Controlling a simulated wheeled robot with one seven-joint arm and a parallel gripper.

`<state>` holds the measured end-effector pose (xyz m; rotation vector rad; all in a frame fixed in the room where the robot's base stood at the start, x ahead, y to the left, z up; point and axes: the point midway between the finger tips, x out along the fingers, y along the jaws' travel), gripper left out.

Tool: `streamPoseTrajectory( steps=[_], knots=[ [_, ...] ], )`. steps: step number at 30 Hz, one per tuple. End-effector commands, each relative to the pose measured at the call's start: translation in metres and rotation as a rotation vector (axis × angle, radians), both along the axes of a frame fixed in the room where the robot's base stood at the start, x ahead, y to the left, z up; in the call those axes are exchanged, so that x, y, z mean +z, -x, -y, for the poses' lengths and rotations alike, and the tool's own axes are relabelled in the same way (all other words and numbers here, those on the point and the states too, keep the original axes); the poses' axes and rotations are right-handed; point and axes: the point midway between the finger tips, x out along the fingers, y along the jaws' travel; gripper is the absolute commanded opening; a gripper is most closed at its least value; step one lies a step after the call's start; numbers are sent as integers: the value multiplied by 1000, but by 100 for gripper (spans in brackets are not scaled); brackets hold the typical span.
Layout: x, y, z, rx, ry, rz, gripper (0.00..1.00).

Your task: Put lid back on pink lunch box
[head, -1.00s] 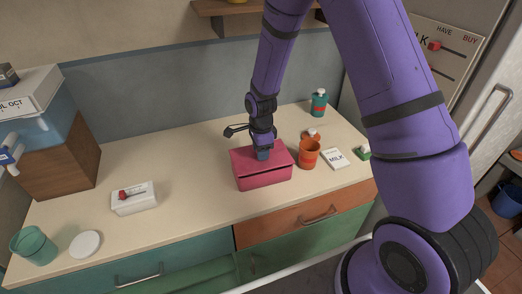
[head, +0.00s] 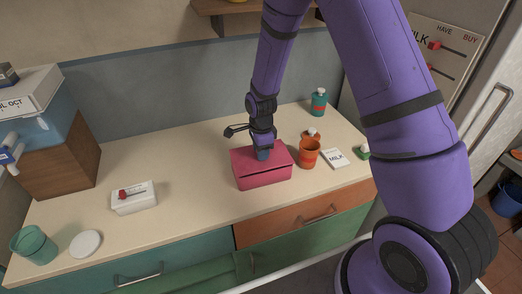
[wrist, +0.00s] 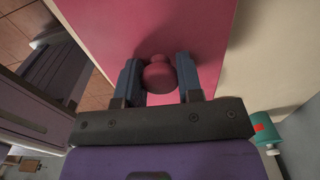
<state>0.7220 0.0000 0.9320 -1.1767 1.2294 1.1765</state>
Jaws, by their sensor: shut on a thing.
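The pink lunch box (head: 262,182) stands on the counter. Its pink lid (head: 243,158) lies over the top of the box, with a dark line between lid and box along the front; I cannot tell whether it is fully seated. My gripper (head: 263,154) points down at the middle of the lid. In the wrist view, my gripper (wrist: 159,80) is shut on the round knob (wrist: 159,72) of the lid, one blue finger on each side. The lid's flat top (wrist: 140,28) fills the upper middle of that view.
A white container (head: 134,201), a white disc (head: 85,244) and a green cup (head: 34,246) are at left. The counter between is clear.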

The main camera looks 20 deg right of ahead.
Motion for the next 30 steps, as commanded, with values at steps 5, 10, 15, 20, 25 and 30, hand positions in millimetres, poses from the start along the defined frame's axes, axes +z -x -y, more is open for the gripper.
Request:
streamPoseTrajectory(
  steps=[5,10,15,20,25,30],
  knots=[
    [0,0,0,1,0,0,10],
    [0,0,0,0,0,0,10],
    [0,0,0,0,0,0,61],
    [0,0,0,0,0,0,64],
    [0,0,0,0,0,0,89],
    [0,0,0,0,0,0,89]
  ],
)
